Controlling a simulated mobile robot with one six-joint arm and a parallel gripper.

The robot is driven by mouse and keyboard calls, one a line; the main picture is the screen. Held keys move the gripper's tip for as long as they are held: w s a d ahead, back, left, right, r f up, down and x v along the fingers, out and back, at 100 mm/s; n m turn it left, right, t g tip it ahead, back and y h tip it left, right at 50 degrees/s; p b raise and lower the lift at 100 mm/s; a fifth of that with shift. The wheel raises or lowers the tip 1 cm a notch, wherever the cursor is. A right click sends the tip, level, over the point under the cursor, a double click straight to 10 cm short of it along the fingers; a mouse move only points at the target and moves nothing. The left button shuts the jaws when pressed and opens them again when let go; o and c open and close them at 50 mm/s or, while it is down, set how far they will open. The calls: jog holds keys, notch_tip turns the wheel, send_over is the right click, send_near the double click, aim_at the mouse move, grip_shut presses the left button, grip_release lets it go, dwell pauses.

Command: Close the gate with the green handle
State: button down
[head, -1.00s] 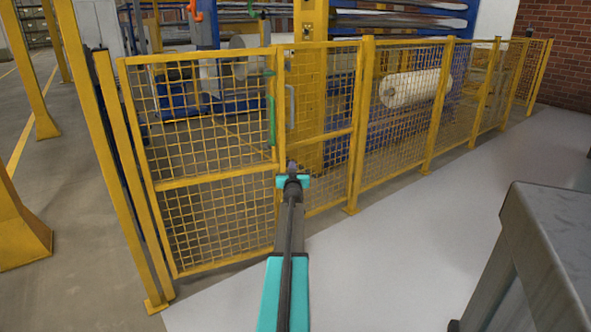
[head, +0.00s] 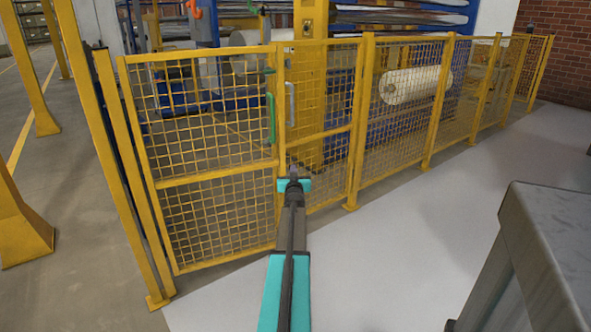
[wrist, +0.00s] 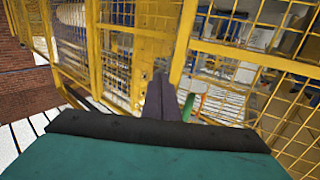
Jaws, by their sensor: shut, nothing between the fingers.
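The gate is a yellow mesh panel (head: 205,175) at left of centre in the head view. Its green upright handle (head: 271,118) is near its right edge, and also shows in the wrist view (wrist: 188,106). The gate's right edge stands beside the neighbouring mesh panel, which bears a grey handle (head: 290,105). I cannot tell whether the edges are flush. My gripper (head: 293,173) is shut and empty, in front of this seam and below the green handle in the head view. In the wrist view its fingers (wrist: 160,82) are together; contact with the gate cannot be told.
Yellow mesh fencing (head: 400,125) runs right to a brick wall (head: 565,55). A white roller (head: 410,85) lies behind it. A grey metal bench or cabinet (head: 550,240) stands at the near right. The pale floor (head: 400,250) between bench and fence is clear.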

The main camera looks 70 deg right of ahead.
jog(key=w+a+f+n+y, duration=0.2)
jog(key=w+a+f+y, duration=0.4)
jog(key=w+a+f, duration=1.2)
jog(key=w+a+f+n+g+y, duration=0.1)
jog(key=a+f+y, duration=0.1)
jog(key=a+f, duration=0.55)
jog(key=w+a+f+n+y, duration=0.1)
jog(key=a+f, duration=0.4)
jog(key=a, duration=0.6)
jog(key=w+a+f+n+g+y, duration=0.1)
jog(key=w+a+f+y, duration=0.1)
jog(key=a+f, duration=0.55)
jog(key=s+a+f+n+g+y, duration=0.1)
jog(key=s+a+f, duration=0.2)
jog(key=a, duration=0.6)
jog(key=s+a+f+n+g+y, duration=0.1)
jog(key=s+a+f+n, duration=0.15)
jog(key=a, duration=0.65)
jog(key=s+a+f+g+y, duration=0.1)
jog(key=s+a+f+y, duration=0.15)
jog(key=a, duration=0.65)
jog(key=s+a+f+n+g, duration=0.3)
jog(key=s+a+n+g, duration=0.2)
jog(key=s+a, duration=1.5)
jog(key=shift+s+g+y, duration=0.35)
jog(key=shift+s+g, duration=0.55)
